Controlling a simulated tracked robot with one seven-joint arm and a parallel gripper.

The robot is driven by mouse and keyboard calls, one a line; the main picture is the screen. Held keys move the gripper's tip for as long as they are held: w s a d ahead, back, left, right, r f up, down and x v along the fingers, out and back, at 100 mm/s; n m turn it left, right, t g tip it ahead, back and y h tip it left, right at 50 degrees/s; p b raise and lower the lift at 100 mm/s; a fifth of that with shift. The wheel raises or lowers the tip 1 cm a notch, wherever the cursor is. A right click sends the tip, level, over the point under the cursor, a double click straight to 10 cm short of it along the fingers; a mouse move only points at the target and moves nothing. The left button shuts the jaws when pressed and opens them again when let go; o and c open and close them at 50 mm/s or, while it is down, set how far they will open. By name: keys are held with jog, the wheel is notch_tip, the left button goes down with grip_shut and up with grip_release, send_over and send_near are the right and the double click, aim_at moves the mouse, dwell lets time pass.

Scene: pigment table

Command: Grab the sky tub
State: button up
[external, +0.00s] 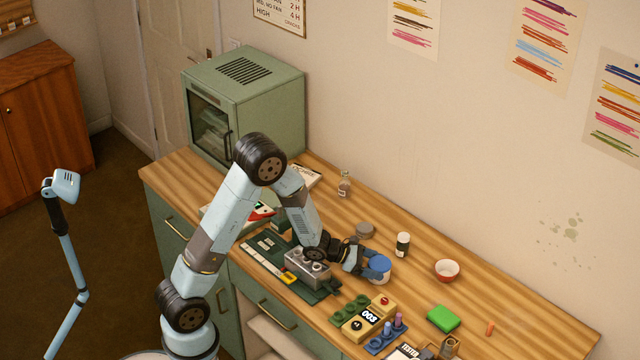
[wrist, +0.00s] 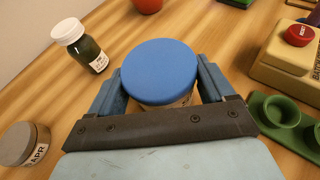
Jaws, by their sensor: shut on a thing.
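The sky tub, a round tub with a blue lid (wrist: 160,70), sits between the two fingers of my gripper (wrist: 160,88) in the wrist view. The blue fingers press on its left and right sides, shut on it. Most of its pale body is hidden below the lid and behind the gripper. In the external view the tub (external: 380,264) stands upright at the middle of the wooden table, with my gripper (external: 372,268) at its left side. I cannot tell whether its base touches the table.
A green jar with a white cap (wrist: 80,45) and a grey-lidded tub (wrist: 17,144) stand to the left. A yellow box with a red button (wrist: 292,45) and green cups (wrist: 285,115) are at the right.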

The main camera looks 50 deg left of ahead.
jog(key=shift+r, duration=0.1)
jog(key=shift+r, duration=0.6)
jog(key=s+a+r, duration=0.4)
jog(key=s+r, duration=0.7)
jog(key=s, duration=0.2)
jog(key=shift+s+r, duration=0.2)
jog(key=shift+r, duration=0.1)
